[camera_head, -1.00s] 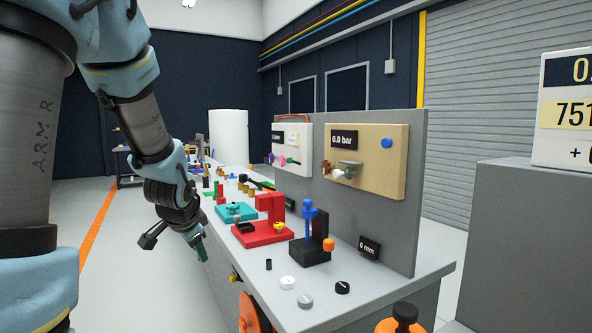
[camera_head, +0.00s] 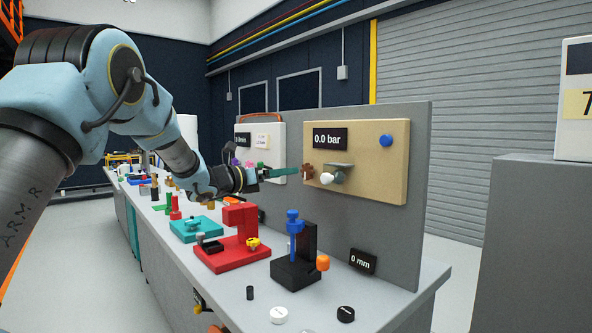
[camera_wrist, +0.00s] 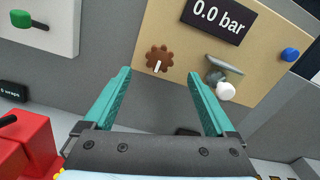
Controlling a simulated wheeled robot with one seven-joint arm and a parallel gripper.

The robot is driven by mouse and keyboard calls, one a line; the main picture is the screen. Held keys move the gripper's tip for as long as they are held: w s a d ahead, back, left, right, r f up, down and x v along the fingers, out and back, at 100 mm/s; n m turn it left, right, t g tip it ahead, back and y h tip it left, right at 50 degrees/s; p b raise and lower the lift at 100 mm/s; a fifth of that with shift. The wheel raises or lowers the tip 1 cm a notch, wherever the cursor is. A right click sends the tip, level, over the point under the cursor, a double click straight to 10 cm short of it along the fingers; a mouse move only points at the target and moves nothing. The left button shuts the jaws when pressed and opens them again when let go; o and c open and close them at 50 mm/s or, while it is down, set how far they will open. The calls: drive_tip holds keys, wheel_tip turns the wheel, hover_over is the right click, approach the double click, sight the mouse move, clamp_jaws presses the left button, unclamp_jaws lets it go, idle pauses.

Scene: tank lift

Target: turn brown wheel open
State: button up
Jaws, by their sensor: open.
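The brown wheel (camera_head: 308,172) is a small lobed knob at the left of a tan panel (camera_head: 385,150) on the grey upright board. In the wrist view the brown wheel (camera_wrist: 158,59) shows a white mark, pointing downward and slightly left. A display above it reads 0.0 bar (camera_head: 331,138). My gripper (camera_head: 297,171) is just left of the wheel in the head view. In the wrist view my gripper's teal fingers (camera_wrist: 160,88) are spread apart with nothing between them. The wheel lies beyond the fingertips, nearer the left one, apparently untouched.
A grey lever with a white knob (camera_wrist: 226,91) sits right of the wheel, near the right fingertip. A blue knob (camera_head: 386,140) is farther right. A white panel (camera_head: 262,140) is at left. Red and black fixtures (camera_head: 240,240) stand on the bench below.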

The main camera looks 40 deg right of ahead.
sight(305, 171)
drive_tip(key=d+p, duration=0.1)
drive_tip(key=d, duration=0.1)
drive_tip(key=d+p, duration=0.1)
drive_tip(key=d, duration=0.4)
drive_tip(key=shift+s+d+r+p, duration=0.1)
drive_tip(key=shift+s+p, duration=0.15)
drive_tip(key=shift+p, duration=0.15)
drive_tip(key=shift+d, duration=0.55)
drive_tip(key=c, duration=1.4)
drive_tip(key=shift+o, duration=0.2)
